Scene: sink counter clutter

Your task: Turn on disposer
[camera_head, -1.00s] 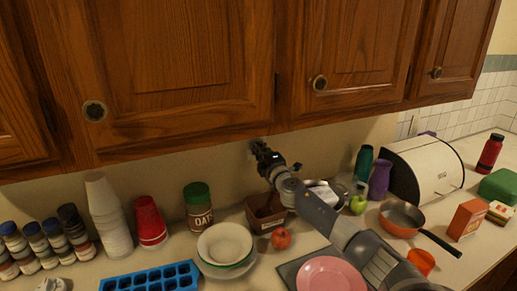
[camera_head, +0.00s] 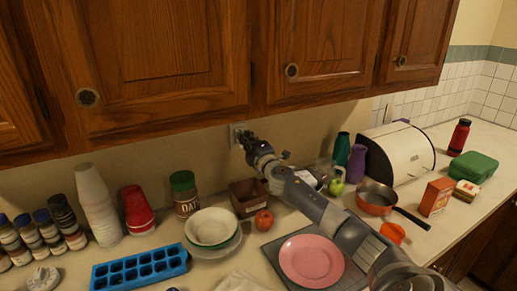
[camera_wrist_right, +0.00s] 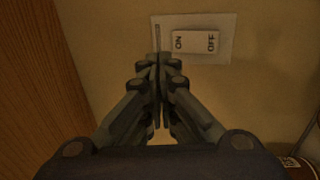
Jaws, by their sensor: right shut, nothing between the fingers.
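A pale switch plate (camera_head: 237,129) is on the wall just below the upper cabinets. In the right wrist view the plate (camera_wrist_right: 222,22) carries a white rocker switch (camera_wrist_right: 196,42) marked ON at its left end and OFF at its right end. My right gripper (camera_head: 244,137) is at the plate in the head view. In the wrist view its shut, empty fingertips (camera_wrist_right: 157,60) overlap the plate's lower left part, just left of the ON end. I cannot tell whether they touch it. My left gripper is out of view.
Below my right arm are a brown bin (camera_head: 247,205), a red apple (camera_head: 263,220), stacked bowls (camera_head: 211,228) and a pink plate (camera_head: 311,261). An oats canister (camera_head: 185,193) stands to the left. Wooden cabinets (camera_head: 170,65) overhang the wall. Another cabinet surface (camera_wrist_right: 35,90) fills the wrist view's left side.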

